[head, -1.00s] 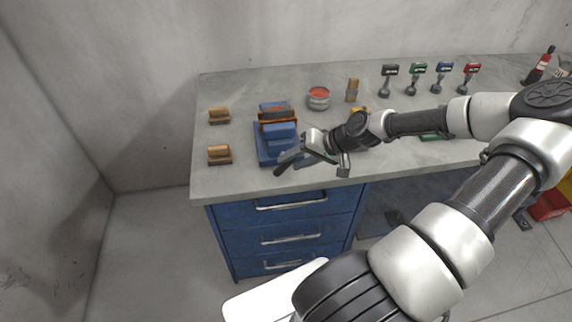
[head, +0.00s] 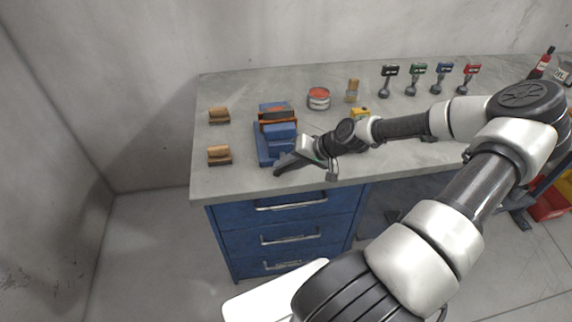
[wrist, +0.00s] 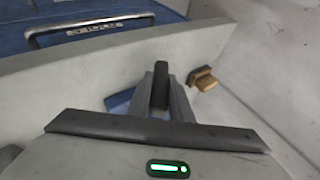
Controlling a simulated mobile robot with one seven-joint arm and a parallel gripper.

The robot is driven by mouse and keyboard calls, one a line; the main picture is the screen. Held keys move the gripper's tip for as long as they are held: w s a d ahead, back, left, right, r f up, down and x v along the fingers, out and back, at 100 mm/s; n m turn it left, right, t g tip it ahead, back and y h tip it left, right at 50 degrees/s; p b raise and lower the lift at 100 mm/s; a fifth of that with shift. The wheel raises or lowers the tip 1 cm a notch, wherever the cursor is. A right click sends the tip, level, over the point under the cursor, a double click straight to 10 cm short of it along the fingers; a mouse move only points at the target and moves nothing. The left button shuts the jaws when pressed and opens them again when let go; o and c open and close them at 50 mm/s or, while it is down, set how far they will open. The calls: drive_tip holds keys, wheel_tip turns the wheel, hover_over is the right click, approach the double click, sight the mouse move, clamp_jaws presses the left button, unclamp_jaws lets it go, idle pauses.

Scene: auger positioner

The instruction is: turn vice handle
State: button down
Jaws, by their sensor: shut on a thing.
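The blue vice (head: 279,137) stands near the front left of the workbench, with an orange-brown piece (head: 278,118) at its jaws. My gripper (head: 279,171) is at the front of the vice, by the bench's front edge, where the handle is. In the wrist view my gripper (wrist: 160,92) is shut on a dark bar, the vice handle (wrist: 160,85). Part of the blue vice base (wrist: 118,102) shows left of the fingers. The rest of the handle is hidden by my gripper.
Two wooden-topped blocks (head: 219,155) lie left of the vice. A red-topped tin (head: 319,98), a brush (head: 352,90) and several stamp-like tools (head: 414,80) stand behind and right. Blue drawers (head: 285,222) with metal handles are below the bench edge. The floor at left is clear.

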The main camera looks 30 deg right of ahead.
drive_tip(key=shift+f+m+t+y+b, duration=0.3)
drive_tip(key=shift+t+y+b, duration=0.15)
drive_tip(key=shift+y, duration=0.35)
drive_tip(key=shift+r, duration=0.25)
drive_tip(key=c, duration=1.6)
unclamp_jaws()
drive_tip(key=shift+d, duration=0.1)
drive_tip(key=v, duration=1.7)
drive_tip(key=shift+s+d, duration=0.15)
drive_tip(key=shift+d, duration=0.05)
